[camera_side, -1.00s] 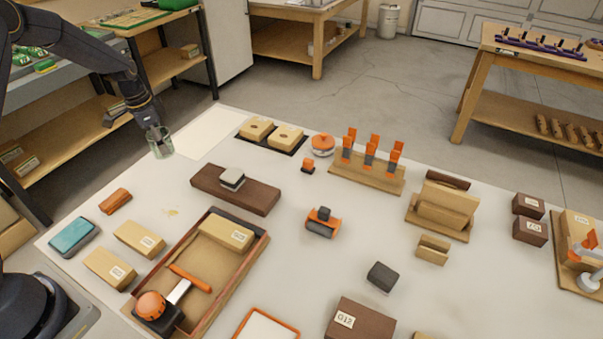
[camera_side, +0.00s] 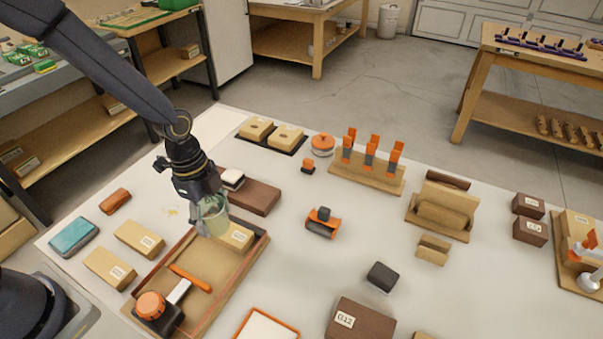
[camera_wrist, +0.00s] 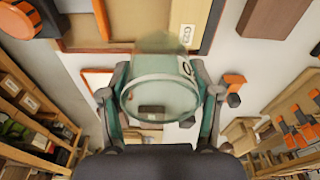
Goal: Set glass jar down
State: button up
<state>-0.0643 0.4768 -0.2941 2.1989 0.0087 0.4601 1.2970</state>
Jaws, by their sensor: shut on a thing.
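The glass jar (camera_side: 211,219) is clear and greenish. My gripper (camera_side: 206,203) is shut on it, with a finger on each side of the jar (camera_wrist: 160,98) in the wrist view. In the side view the jar shows in front of the far end of the brown tray (camera_side: 228,272), by a tan labelled block (camera_side: 237,237). It looks held above the tray, but I cannot tell the exact height. My gripper fingers (camera_wrist: 160,105) frame the round jar end in the wrist view.
The tray also holds an orange-handled tool (camera_side: 190,278) and an orange-topped item (camera_side: 151,306). A dark brown board (camera_side: 255,196) with a small pale-topped block lies just behind. Tan blocks (camera_side: 139,239) lie left of the tray.

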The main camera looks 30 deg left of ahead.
jog(key=s+d+r+m, duration=0.1)
jog(key=s+d+m, duration=0.5)
jog(key=s+d, duration=0.5)
jog(key=shift+g, duration=0.3)
jog(key=w+d+f, duration=0.2)
jog(key=w, duration=0.1)
jog(key=w+d+f, duration=0.2)
jog(key=w+f, duration=0.1)
jog(key=w, duration=0.1)
jog(key=w+d+f, duration=0.3)
jog(key=w, duration=0.1)
jog(key=shift+w+d+f, duration=0.3)
jog(key=shift+w+f, duration=0.05)
jog(key=shift+f, duration=0.25)
jog(key=shift+w+d+f, duration=0.1)
jog(key=shift+w+f, duration=0.05)
jog(key=shift+f, duration=1.55)
jog(key=shift+f, duration=0.15)
jog(key=o, duration=1.2)
